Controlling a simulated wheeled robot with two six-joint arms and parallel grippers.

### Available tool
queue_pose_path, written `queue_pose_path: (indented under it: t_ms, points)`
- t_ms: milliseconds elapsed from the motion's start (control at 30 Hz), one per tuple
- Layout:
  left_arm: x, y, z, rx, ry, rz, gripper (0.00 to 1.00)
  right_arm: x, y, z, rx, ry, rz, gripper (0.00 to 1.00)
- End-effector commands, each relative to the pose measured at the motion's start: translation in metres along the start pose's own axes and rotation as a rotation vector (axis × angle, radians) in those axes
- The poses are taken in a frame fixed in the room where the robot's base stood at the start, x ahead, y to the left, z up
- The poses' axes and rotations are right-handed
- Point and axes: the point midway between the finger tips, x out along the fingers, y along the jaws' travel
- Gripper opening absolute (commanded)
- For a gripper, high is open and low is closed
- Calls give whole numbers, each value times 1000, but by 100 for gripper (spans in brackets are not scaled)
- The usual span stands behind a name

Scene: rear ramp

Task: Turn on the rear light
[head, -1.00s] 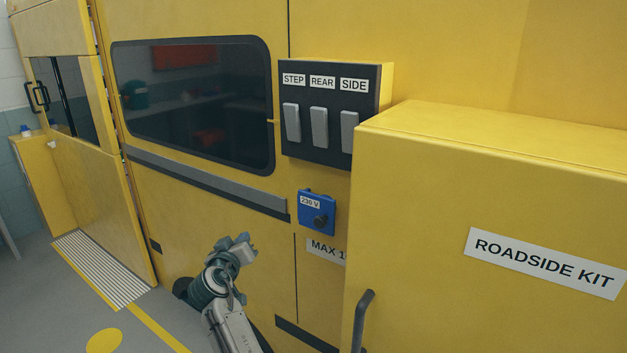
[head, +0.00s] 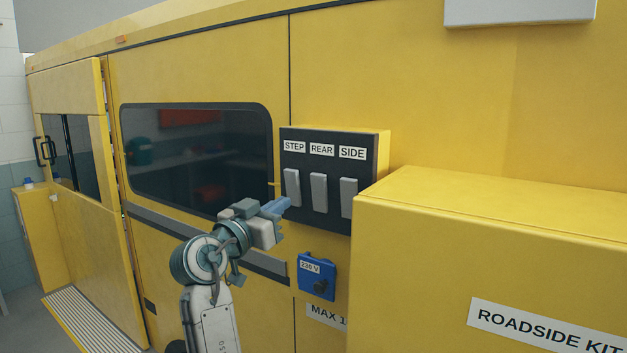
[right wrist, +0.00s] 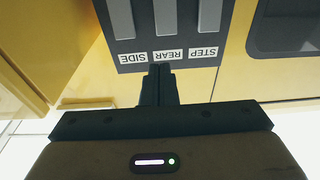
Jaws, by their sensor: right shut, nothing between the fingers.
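A dark switch panel (head: 315,219) on the yellow vehicle wall has three grey paddle switches labelled STEP, REAR and SIDE. The REAR switch (head: 319,193) is the middle one, between the STEP switch (head: 292,187) and the SIDE switch (head: 349,198). My right gripper (head: 280,206) is shut and empty, just in front of the panel's lower left side, apart from the switches as far as I can tell. In the right wrist view the panel is upside down; the closed fingers (right wrist: 159,84) overlap its edge near the REAR label (right wrist: 168,56). My left gripper is out of view.
A blue 230 V socket (head: 317,277) sits below the panel. A yellow ROADSIDE KIT box (head: 480,245) juts out at the right. A dark window (head: 190,150) is to the left. A pale fixture (head: 520,10) hangs at the top right.

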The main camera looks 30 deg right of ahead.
Motion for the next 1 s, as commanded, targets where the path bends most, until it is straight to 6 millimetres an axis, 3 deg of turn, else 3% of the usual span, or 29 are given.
queue_pose_path:
  t_ms: [600,800,1000]
  points:
    - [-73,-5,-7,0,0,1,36,106,1,-6,-4,1,1,0]
    - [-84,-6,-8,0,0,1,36,124,0,-3,-3,0,0,0]
    - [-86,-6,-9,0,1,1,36,128,0,0,-1,-1,-1,0]
